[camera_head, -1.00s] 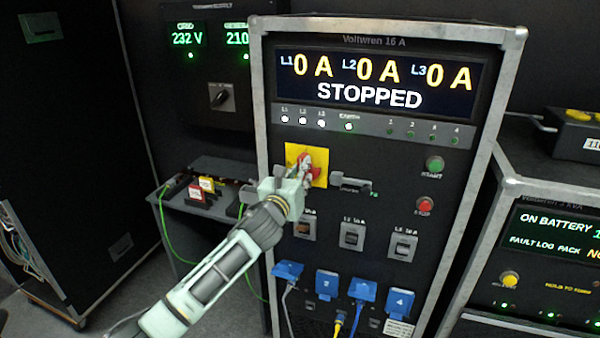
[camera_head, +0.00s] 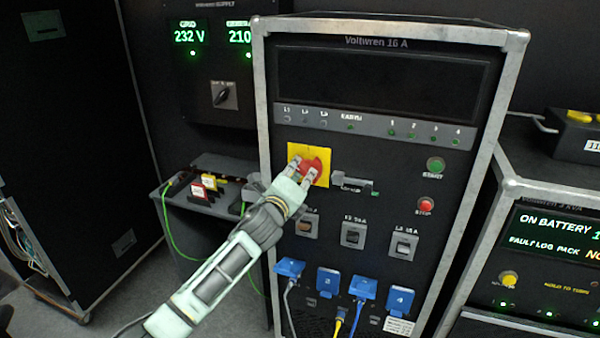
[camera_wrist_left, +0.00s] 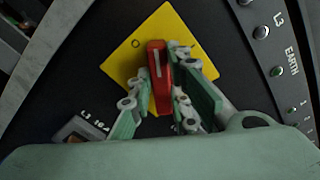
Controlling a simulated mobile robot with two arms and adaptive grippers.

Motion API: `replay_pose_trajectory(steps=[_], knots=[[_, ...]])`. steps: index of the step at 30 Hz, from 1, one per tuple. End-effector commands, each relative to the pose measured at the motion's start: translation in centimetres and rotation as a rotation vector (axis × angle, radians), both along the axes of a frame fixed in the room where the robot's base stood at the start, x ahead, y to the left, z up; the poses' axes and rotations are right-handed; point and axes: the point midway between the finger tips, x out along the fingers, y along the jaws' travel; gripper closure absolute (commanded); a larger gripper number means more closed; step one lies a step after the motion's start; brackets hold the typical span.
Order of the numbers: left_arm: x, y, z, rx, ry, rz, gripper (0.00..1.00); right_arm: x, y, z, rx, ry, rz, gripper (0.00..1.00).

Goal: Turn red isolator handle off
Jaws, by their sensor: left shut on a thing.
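The red isolator handle (camera_head: 318,163) sits on a square yellow plate (camera_head: 323,180) at the upper left of the Voltwren 16 A panel. My left gripper (camera_head: 303,168) is shut on the handle, with one finger on each side of it. The wrist view shows the red handle (camera_wrist_left: 160,80) with a white line along it, between the fingers of the gripper (camera_wrist_left: 162,75). An O mark shows on the yellow plate (camera_wrist_left: 178,22) near its left corner. The fingers hide part of the handle and plate. The panel's display (camera_head: 385,82) is dark. My right gripper is not in view.
A grey latch (camera_head: 350,181) sits just right of the yellow plate. Green (camera_head: 435,165) and red (camera_head: 425,204) buttons are further right. Breaker switches and blue sockets with cables are below. A side shelf (camera_head: 195,205) with tagged items stands left of the panel.

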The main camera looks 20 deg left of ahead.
Motion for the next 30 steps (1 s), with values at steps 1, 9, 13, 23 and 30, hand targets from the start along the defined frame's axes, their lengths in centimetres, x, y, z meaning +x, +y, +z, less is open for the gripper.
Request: replay_pose_trajectory(steps=[1, 9, 13, 23, 30], knots=[[-0.01, 0.07, -0.1, -0.046, 0.003, 0.001, 1.0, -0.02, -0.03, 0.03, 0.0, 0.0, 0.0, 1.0], [-0.01, 0.11, -0.36, -0.292, 0.012, 0.001, 1.0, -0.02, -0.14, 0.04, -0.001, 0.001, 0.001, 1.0], [0.0, 0.18, -0.42, -0.39, 0.015, 0.002, 1.0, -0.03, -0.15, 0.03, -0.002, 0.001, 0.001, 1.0], [0.0, 0.2, -0.57, -0.555, 0.02, 0.002, 1.0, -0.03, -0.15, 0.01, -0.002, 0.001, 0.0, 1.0], [0.0, 0.21, -0.63, -0.597, 0.022, 0.002, 1.0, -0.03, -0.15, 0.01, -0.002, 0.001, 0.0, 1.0]])
